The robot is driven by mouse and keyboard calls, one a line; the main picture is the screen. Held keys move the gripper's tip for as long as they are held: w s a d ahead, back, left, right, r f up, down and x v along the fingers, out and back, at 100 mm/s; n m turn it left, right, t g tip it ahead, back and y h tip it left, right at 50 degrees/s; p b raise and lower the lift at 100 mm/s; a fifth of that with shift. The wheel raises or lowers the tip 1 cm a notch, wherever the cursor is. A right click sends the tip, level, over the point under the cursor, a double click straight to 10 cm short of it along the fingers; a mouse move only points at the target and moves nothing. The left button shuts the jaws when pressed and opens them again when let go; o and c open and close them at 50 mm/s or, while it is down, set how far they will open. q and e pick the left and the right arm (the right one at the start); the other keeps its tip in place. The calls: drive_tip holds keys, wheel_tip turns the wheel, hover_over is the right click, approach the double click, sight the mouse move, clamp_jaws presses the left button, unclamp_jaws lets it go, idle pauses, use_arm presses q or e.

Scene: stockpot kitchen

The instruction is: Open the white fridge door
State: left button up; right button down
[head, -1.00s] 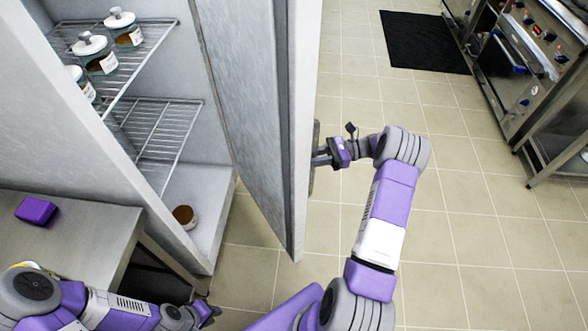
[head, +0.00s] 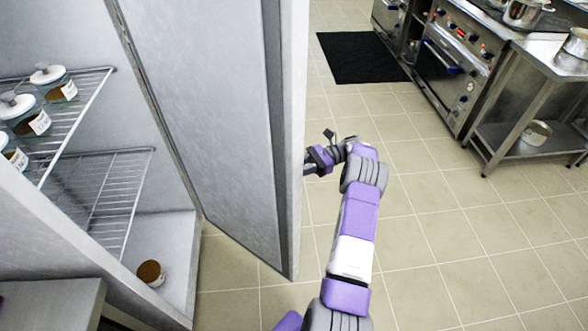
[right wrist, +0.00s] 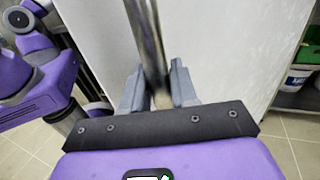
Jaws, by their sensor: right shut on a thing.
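The fridge door (head: 225,120) stands ajar in the head view, with a gap between it and the fridge body (head: 60,240) through which the inside shows. My right gripper (head: 308,165) is at the door's outer face, on the right side of the door. In the right wrist view its two fingers (right wrist: 157,90) are closed around the upright metal handle (right wrist: 147,40) on the white door panel (right wrist: 230,45). The handle is mostly hidden behind the door edge in the head view. My left gripper is out of the head view.
Wire shelves (head: 115,190) inside the fridge hold several jars (head: 55,82), and another jar (head: 151,273) lies on its floor. A steel counter (head: 50,305) stands at the lower left. Tiled floor (head: 430,240) is clear to the right, before the ovens (head: 450,75) and a dark mat (head: 362,57).

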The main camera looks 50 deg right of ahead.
drive_tip(key=shift+s+d+f, duration=0.1)
drive_tip(key=c, duration=1)
unclamp_jaws()
wheel_tip(320, 180, up, 10)
drive_tip(key=p, duration=0.3)
drive_tip(key=shift+c, duration=0.5)
